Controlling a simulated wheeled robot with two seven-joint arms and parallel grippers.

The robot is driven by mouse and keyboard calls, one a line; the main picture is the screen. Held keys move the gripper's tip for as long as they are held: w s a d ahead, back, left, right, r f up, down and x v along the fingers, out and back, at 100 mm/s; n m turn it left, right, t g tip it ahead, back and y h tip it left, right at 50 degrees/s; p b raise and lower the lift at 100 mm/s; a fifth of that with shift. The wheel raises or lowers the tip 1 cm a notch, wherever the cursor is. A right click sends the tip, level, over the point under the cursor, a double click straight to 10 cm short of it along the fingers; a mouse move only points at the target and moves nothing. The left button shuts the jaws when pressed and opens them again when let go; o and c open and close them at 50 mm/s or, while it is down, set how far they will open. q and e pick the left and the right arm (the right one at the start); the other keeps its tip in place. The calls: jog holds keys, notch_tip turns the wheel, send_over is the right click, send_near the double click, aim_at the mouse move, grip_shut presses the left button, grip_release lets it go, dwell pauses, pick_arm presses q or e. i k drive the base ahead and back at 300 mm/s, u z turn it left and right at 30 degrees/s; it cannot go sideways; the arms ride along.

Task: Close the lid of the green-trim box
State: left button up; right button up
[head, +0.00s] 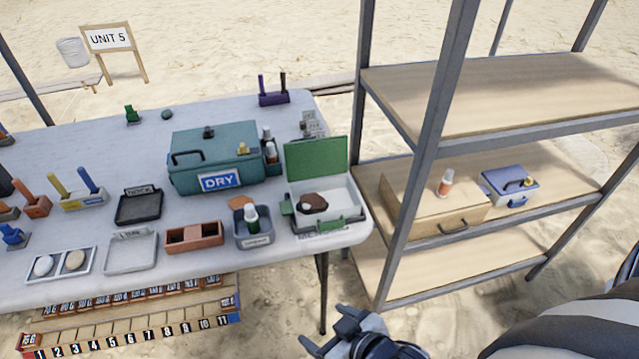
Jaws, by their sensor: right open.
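The green-trim box (351,208) stands at the right end of the table. Its green lid (316,157) is raised upright at the back, so the box is open. A dark brown piece (313,203) lies inside on the left. A green latch or handle shows on its front. My right gripper (340,350) is at the bottom edge of the head view, below and in front of the table's right end, apart from the box. My left gripper is not in view.
A teal DRY box (190,180) stands left of the green-trim box. A caddy with a bottle (253,238) is close on its left. A metal shelf unit (440,110) rises to the right, with its post near the table corner.

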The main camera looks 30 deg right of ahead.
aim_at(309, 158)
jog(key=z, duration=1.25)
jog(key=k, duration=0.6)
jog(key=u, duration=0.75)
